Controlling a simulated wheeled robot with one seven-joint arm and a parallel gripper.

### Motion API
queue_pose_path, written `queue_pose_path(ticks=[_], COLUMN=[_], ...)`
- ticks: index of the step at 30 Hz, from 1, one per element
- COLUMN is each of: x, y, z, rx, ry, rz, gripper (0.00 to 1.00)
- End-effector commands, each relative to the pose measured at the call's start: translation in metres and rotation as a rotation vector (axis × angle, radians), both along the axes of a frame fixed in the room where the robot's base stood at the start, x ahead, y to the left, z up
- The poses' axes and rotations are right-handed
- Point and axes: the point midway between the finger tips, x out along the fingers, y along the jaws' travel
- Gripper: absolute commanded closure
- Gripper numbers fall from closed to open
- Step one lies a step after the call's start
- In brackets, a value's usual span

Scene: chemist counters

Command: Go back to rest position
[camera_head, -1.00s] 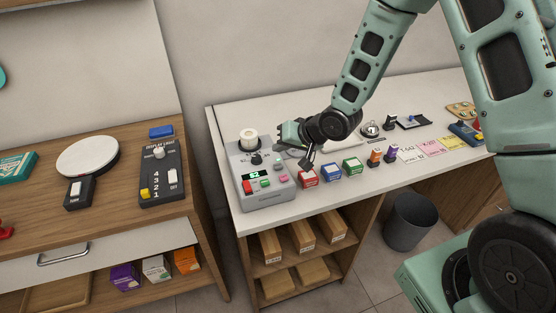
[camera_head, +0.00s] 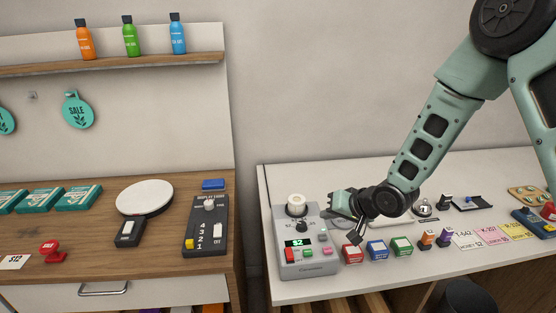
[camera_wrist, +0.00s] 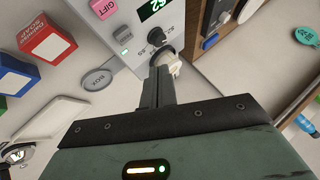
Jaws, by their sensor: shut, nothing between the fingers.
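My gripper (camera_head: 358,232) is over the white counter (camera_head: 290,178), just right of the grey machine with a display and buttons (camera_head: 308,267). Nothing shows between the fingers. I cannot tell whether the fingertips touch the machine. The machine's green display (camera_head: 297,243) reads $2.
Red, blue and green boxes (camera_head: 376,249) stand right of the machine, with stamps, price cards and a bell (camera_head: 424,207) beyond. A wooden counter (camera_head: 110,245) on the left holds a round white mirror-like disc (camera_head: 145,196) and a dark lever panel (camera_head: 206,226). A shelf (camera_head: 110,62) holds bottles.

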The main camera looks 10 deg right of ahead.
Motion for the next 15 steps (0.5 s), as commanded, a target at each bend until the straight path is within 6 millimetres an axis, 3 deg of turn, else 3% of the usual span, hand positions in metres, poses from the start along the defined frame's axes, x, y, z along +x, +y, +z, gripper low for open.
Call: queue_pose_path(ticks=[5,8,15], x=[-0.027,-0.064,-0.189], y=[0.026,0.046,0.074], z=[0.021,0.039,0.077], rx=[-0.138,-0.265,-0.515], ry=[0.031,0.079,0.228], rz=[0.096,0.192,0.478], gripper=[1.0,1.0,1.0])
